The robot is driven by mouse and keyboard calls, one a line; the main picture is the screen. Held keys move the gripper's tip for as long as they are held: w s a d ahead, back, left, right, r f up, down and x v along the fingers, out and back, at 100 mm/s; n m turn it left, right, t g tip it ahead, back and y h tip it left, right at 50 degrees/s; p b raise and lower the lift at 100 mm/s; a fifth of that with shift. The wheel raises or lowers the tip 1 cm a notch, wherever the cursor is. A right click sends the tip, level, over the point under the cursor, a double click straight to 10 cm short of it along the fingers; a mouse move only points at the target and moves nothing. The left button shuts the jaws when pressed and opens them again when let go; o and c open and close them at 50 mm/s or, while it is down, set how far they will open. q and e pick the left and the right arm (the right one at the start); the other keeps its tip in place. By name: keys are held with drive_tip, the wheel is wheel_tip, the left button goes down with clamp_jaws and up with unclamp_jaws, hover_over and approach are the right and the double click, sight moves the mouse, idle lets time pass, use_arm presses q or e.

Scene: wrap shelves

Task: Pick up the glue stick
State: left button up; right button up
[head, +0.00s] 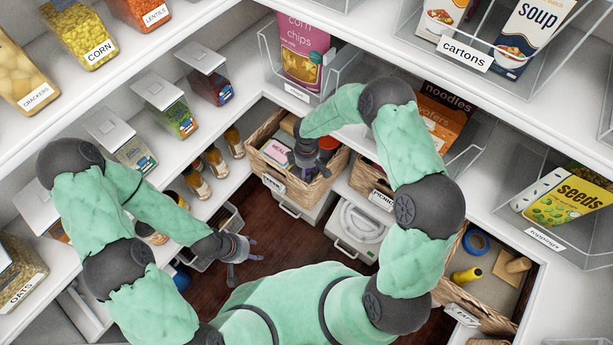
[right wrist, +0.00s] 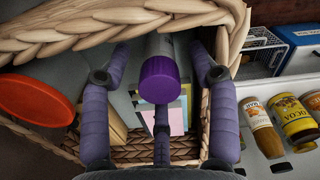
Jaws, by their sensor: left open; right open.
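The glue stick (right wrist: 161,78), a grey tube with a purple cap, shows in the right wrist view above the inside of a wicker basket (right wrist: 115,30). Its cap end points toward the camera, between my spread fingers. I cannot tell whether any finger touches it. My right gripper (right wrist: 160,95) is open around it. In the head view my right gripper (head: 308,165) is down at the wicker basket (head: 322,190), and I cannot make out the glue stick there. My left gripper (head: 243,250) is open and empty over the dark floor, left of centre.
The basket also holds pads (right wrist: 178,115) and a round red-orange item (right wrist: 36,98). Bottles (right wrist: 262,128) stand beside it. Another basket with blue tape (head: 476,242) and a yellow tube (head: 467,275) is at right. Shelves with bins and jars surround my arms.

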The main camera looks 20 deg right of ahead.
clamp_jaws()
idle(0.3)
